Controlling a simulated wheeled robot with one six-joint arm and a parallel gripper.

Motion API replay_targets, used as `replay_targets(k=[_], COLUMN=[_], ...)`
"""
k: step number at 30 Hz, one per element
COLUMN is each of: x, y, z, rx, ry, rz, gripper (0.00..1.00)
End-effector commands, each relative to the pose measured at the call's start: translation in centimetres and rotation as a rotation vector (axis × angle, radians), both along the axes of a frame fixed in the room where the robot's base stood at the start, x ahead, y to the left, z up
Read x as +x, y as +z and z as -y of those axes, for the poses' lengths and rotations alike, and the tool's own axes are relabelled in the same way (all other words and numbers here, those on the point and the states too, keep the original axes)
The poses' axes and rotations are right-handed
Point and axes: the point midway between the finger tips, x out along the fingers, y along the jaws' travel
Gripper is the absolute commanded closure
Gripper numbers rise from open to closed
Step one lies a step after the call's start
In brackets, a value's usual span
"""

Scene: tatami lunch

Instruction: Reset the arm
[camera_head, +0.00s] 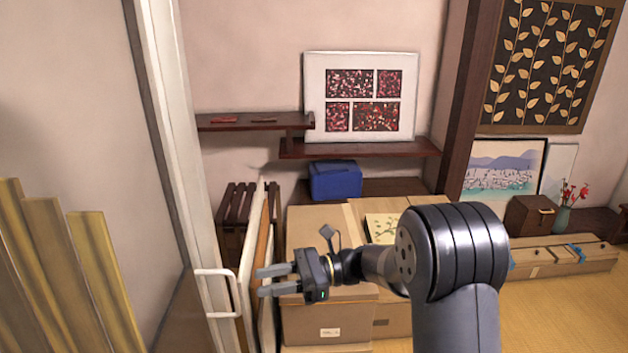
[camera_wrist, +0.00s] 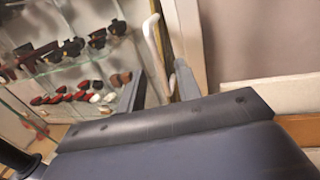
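My gripper (camera_head: 262,281) is at the end of my outstretched arm, left of the middle in the head view. Its two fingers point left and stand apart, with nothing held between them. In the wrist view my gripper (camera_wrist: 158,80) also shows a gap between its fingers. A white handle (camera_head: 236,297) on the white door edge is just left of the fingertips in the head view. In the wrist view the white handle (camera_wrist: 152,40) appears beyond and between the fingertips. I cannot tell whether they touch.
Cardboard boxes (camera_head: 328,322) stand behind and below my gripper. Flat panels (camera_head: 255,235) lean beside the door edge (camera_head: 170,120). Wall shelves (camera_head: 360,148) and a blue box (camera_head: 335,181) are behind. The wrist view shows glass shelves with small items (camera_wrist: 80,97). Yellow floor (camera_head: 560,300) is open at right.

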Motion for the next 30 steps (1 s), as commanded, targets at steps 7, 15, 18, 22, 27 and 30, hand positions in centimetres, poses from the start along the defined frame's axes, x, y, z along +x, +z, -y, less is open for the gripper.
replay_targets(k=[7, 15, 18, 22, 27, 30], x=[-1.7, -3.0, -3.4, -3.7, -3.7, -3.7], y=[0.2, 0.0, 0.0, 0.0, 0.0, 0.0], z=[-4.8, -8.5, -8.3, -8.2, -8.2, -8.2], rx=[-0.001, -0.001, -0.001, 0.000, -0.001, -0.001], ry=[0.007, 0.004, 0.003, 0.003, 0.003, 0.003], rz=[-0.002, -0.002, -0.002, -0.001, -0.002, -0.002], gripper=[0.67, 0.67, 0.67, 0.67, 0.67, 0.67])
